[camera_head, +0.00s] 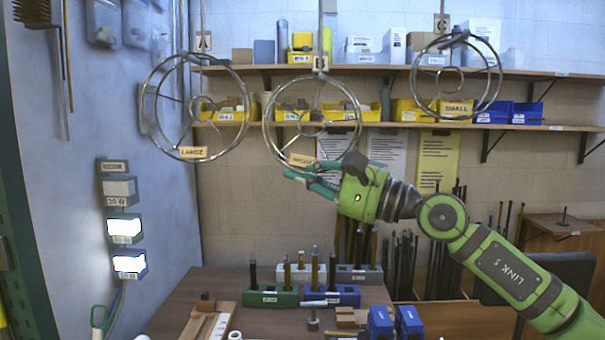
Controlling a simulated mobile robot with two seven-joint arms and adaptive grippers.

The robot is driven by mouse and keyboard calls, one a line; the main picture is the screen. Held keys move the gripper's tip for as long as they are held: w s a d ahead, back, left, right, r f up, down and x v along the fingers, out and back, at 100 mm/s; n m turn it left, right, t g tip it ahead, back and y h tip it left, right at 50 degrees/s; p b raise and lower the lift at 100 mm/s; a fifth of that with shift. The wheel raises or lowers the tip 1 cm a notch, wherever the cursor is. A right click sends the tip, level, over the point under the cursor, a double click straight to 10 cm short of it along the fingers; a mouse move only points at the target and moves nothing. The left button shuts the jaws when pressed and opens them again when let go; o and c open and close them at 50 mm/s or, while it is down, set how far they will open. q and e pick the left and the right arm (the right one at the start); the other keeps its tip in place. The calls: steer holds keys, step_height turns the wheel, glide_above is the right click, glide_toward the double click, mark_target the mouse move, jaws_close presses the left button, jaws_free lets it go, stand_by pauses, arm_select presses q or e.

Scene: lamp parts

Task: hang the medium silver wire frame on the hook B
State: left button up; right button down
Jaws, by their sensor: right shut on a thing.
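The medium silver wire frame (265,124) hangs upright at the centre, a round ring with spokes, an inner ring and a tan label at its lower edge. My right gripper (298,178) has its teal fingers shut on the frame's bottom rim, just below the label. Hook B, with its B tag (320,63), is on the rod directly above the frame's top. The frame's top is close to the tag, but I cannot tell whether it rests on the hook or is apart from it. My left gripper is not in view.
The large frame (142,112) hangs under tag A (203,41) on the left, and the small frame (499,75) under tag C (441,23) on the right. Shelves (380,70) with bins lie behind. The table (185,297) below holds coloured blocks, rods and small parts.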

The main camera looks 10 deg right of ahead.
steer(key=c, duration=1.3)
jaws_free()
steer(key=shift+d, duration=0.1)
